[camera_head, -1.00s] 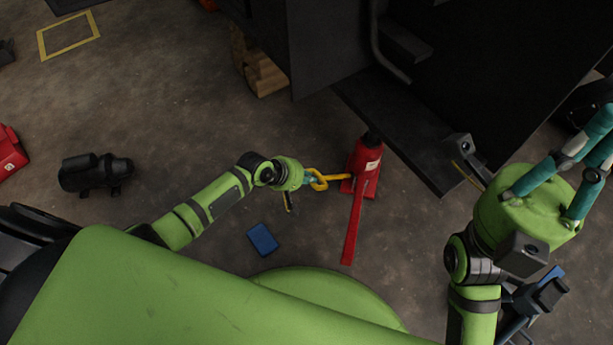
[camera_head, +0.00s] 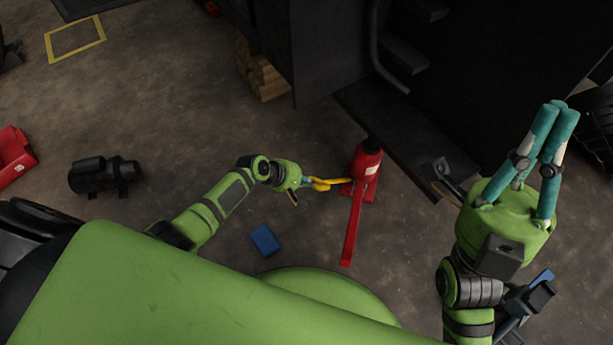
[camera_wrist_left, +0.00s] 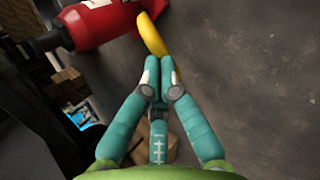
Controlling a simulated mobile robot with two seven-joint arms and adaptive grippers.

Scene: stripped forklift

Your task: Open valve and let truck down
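The red jack (camera_head: 367,163) stands on the floor beside the dark truck (camera_head: 330,55). Its long red lever (camera_head: 353,228) points toward me. A yellow handle (camera_head: 331,183) sticks out from the jack's left side. My left gripper (camera_head: 312,183) is at the handle's outer end. In the left wrist view, the teal fingers (camera_wrist_left: 159,75) are closed together on the end of the yellow handle (camera_wrist_left: 151,33), with the red jack (camera_wrist_left: 100,22) behind it. The valve joint itself is not clear. My right gripper (camera_head: 558,110) is raised at the right, fingertips together and empty.
A blue box (camera_head: 264,240) lies on the floor below my left arm. A black cylindrical unit (camera_head: 103,176) and a red case (camera_head: 14,155) are at the left. Wooden blocks (camera_head: 266,80) sit by the truck. The floor left of the jack is mostly clear.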

